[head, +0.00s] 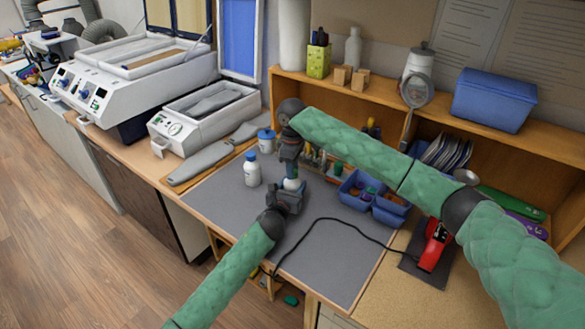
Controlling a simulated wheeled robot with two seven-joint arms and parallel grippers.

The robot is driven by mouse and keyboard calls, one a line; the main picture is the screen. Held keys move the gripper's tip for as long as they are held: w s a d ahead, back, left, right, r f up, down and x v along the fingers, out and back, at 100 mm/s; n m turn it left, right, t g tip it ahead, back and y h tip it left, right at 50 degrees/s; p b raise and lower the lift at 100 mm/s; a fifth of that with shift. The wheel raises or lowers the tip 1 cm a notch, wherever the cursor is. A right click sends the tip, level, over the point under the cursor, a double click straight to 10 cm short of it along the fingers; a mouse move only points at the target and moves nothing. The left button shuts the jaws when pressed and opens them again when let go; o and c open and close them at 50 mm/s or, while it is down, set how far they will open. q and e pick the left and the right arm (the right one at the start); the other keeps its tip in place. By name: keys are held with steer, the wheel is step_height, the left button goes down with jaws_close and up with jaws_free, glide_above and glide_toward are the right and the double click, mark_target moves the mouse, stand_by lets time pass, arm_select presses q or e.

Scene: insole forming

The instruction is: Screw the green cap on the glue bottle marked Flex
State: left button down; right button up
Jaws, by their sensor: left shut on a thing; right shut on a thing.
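A white bottle (292,184) stands upright in my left gripper (290,196), which is shut on it above the grey mat. Its label is too small to read. My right gripper (291,166) points down from above, right over the bottle's top, and is shut on a small cap. The fingers largely hide the cap, so I cannot make out its colour or whether it touches the bottle's neck. A second white bottle (252,170) with a blue cap stands upright on the mat to the left.
A blue divided tray (393,216) with small coloured parts sits right of the grippers. A black cable (340,221) crosses the grey mat (330,262) to a red tool (433,246). Wooden shelving (388,103) rises behind.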

arm_select(q)
steer(key=shift+d, duration=0.1)
arm_select(e)
steer(key=m, duration=0.4)
steer(key=shift+m, duration=0.3)
steer(key=o, duration=1.1)
steer(key=shift+r, duration=2.25)
steer(key=shift+r, duration=0.1)
steer(key=shift+c, duration=0.4)
